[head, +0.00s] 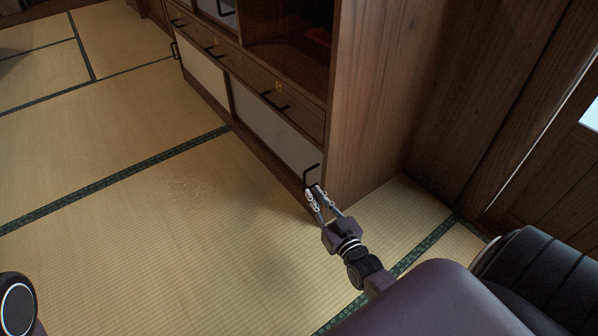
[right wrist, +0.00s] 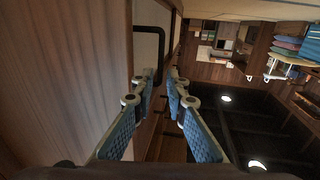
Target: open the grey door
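The grey door (head: 274,131) is a pale grey panel in the lower right of the wooden cabinet and looks closed. Its black handle (head: 305,174) is at the panel's right end, near the cabinet's corner. It also shows as a black bar in the right wrist view (right wrist: 161,45). My right gripper (head: 315,190) is at the lower part of this handle. In the right wrist view its two blue-padded fingers (right wrist: 163,77) are apart, with the bar at the gap between the tips. I cannot tell whether they touch it. My left gripper is out of view.
A row of wooden drawers (head: 236,62) with black handles runs above the door. Another pale panel (head: 204,80) is to its left. The cabinet's wooden side (head: 375,110) rises right of my gripper. The tatami floor (head: 150,220) in front is clear.

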